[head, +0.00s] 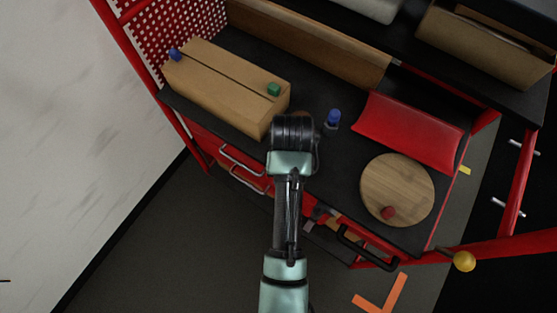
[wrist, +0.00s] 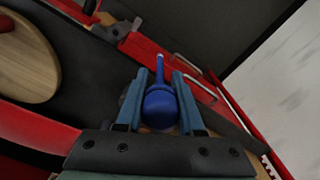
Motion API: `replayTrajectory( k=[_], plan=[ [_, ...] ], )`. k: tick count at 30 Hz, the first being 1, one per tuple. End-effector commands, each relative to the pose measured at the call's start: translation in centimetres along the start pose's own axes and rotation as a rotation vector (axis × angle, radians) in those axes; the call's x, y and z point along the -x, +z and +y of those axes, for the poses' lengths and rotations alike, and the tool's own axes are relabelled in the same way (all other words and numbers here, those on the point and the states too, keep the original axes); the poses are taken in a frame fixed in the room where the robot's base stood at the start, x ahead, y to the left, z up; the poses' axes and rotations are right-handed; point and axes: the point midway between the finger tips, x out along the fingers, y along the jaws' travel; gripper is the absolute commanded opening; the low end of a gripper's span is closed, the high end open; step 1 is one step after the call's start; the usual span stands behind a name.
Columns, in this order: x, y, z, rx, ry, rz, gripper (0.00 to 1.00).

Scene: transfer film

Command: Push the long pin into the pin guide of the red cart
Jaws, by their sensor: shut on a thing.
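My gripper (wrist: 160,75) is shut on a blue pin (wrist: 160,104). Its round blue head sits between the two fingers, and its thin blue shaft points up in the wrist view. In the head view my gripper (head: 293,132) is over the black top of the red cart (head: 232,118), beside the cardboard box; its fingers are hidden. A blue knob (head: 333,117) shows just right of it; I cannot tell if this is the held pin. A grey and red fitting (head: 322,214) is on the cart's front edge, also in the wrist view (wrist: 122,30). I cannot tell if it is the pin guide.
The cardboard box (head: 215,80) has blue and green knobs on it. A red block (head: 408,132) and a round wooden board (head: 385,180) with a red knob lie at right. Drawer handles (head: 243,158) line the front. A yellow ball (head: 464,261) sits on a red rail.

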Motion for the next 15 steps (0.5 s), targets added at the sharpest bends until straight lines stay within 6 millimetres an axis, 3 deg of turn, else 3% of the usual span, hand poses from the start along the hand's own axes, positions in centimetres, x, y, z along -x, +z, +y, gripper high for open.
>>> replayTrajectory(
  k=[1, 3, 15],
  plan=[
    [1.6, 0.1, 0.9, -0.026, -0.001, -0.004, 0.0],
    [2.1, 0.2, 2.1, -0.062, -0.002, -0.004, 0.0],
    [3.1, 2.1, 8.0, -0.232, 0.001, -0.002, 0.0]
  ],
)
